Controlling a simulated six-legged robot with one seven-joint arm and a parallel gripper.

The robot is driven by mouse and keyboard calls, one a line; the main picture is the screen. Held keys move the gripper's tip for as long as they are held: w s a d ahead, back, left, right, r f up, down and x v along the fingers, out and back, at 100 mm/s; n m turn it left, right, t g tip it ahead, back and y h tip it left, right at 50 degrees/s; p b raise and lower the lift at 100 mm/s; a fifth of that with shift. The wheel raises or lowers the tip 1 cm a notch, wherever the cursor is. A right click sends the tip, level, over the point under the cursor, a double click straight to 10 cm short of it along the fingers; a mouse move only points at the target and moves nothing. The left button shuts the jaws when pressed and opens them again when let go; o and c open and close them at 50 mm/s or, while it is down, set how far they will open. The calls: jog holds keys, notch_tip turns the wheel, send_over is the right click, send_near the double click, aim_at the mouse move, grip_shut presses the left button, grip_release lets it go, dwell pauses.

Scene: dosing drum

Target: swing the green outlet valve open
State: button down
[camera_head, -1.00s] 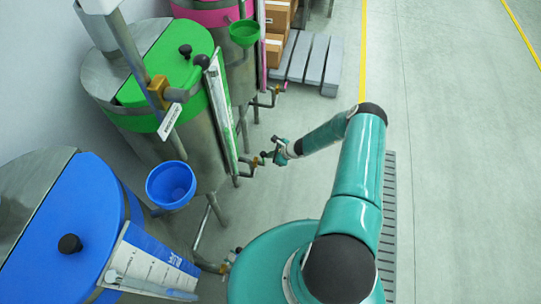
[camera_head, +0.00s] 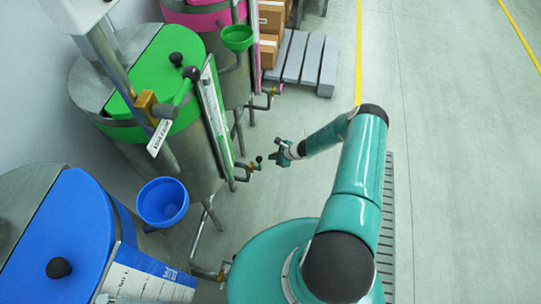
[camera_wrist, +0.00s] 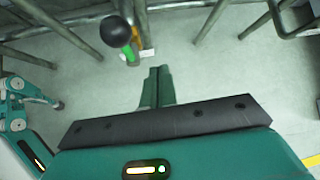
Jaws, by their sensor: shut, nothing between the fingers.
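The green drum (camera_head: 185,150) stands at the left in the head view, with its outlet valve (camera_head: 252,166) low on its front side. The valve has a brass body and a black knob (camera_head: 259,158). In the wrist view the black valve knob (camera_wrist: 114,30) sits on a lever with a green band (camera_wrist: 128,53), beside the brass body (camera_wrist: 135,34). My gripper (camera_head: 279,156) is just right of the valve, with a visible gap.
A blue drum (camera_head: 65,225) with a blue funnel (camera_head: 163,203) stands nearer, a pink drum (camera_head: 200,14) farther off. Pipes and drum legs surround the valve. A grey pallet (camera_head: 310,62) with boxes lies beyond. The floor to the right is clear.

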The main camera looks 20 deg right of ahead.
jog(key=s+d+r, duration=0.1)
jog(key=s+r, duration=0.1)
jog(key=s, duration=0.7)
jog(key=shift+d+r, duration=0.15)
jog(key=shift+r, duration=0.15)
jog(key=shift+w, duration=0.1)
